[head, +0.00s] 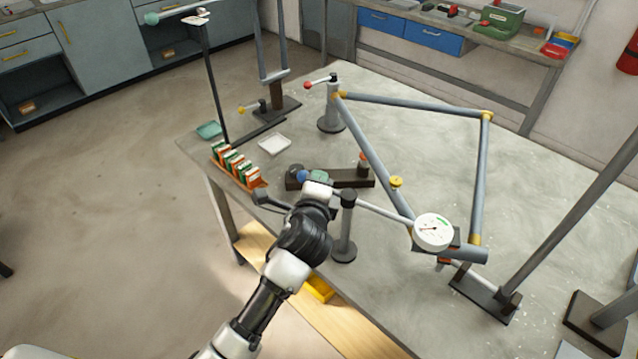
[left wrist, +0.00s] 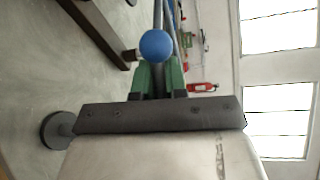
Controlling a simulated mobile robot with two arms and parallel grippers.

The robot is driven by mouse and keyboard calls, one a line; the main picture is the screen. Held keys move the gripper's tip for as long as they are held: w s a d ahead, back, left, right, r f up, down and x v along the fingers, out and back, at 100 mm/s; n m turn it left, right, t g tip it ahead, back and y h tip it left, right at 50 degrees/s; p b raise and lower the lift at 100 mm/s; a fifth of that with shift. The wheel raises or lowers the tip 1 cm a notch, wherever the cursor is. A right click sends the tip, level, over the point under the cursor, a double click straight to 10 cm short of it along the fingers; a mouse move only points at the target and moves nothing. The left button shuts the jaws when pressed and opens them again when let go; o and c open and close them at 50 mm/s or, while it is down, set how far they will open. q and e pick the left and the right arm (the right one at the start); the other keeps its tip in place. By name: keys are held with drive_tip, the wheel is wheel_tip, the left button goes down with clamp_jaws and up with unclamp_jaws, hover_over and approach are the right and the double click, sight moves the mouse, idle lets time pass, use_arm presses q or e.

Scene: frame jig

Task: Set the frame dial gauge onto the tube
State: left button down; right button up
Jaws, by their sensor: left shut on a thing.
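The dial gauge (head: 433,231), a round white face with a needle, appears at the near end of the grey tube (head: 370,150) of the frame; I cannot tell whether it is seated there. My left gripper (head: 320,178) is left of the gauge, over the table. It is shut on a blue-knobbed handle (head: 303,175). In the left wrist view the blue ball (left wrist: 156,45) sits just beyond the green fingertips (left wrist: 158,80); the gripped part between them is mostly hidden. A thin light rod (head: 385,209) runs toward the gauge. My right gripper is not in view.
A black-capped post (head: 346,225) stands right beside my left gripper. A dark bar block (head: 345,178) lies behind it. A rack of orange and green pieces (head: 238,165) and a white tray (head: 274,144) are on the left. The table inside the frame is mostly clear.

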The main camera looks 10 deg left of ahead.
use_arm(q)
drive_tip(key=shift+a+r+n+y, duration=0.2)
drive_tip(key=shift+n+y, duration=0.1)
drive_tip(key=shift+y, duration=0.2)
drive_tip(key=shift+s+a+n+y+b, duration=0.2)
drive_tip(key=shift+n+y, duration=0.1)
drive_tip(key=shift+y, duration=0.15)
drive_tip(key=shift+s+a+n+y+b, duration=0.1)
drive_tip(key=shift+n+y+b, duration=0.15)
drive_tip(key=shift+y, duration=0.2)
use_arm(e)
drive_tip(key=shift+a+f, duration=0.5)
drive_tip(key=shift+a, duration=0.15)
use_arm(q)
drive_tip(key=c, duration=1.3)
unclamp_jaws()
drive_tip(key=shift+d, duration=0.1)
drive_tip(key=shift+o, duration=0.6)
drive_tip(key=a+b+v, duration=0.1)
drive_tip(key=v, duration=1)
drive_tip(key=shift+b, duration=0.4)
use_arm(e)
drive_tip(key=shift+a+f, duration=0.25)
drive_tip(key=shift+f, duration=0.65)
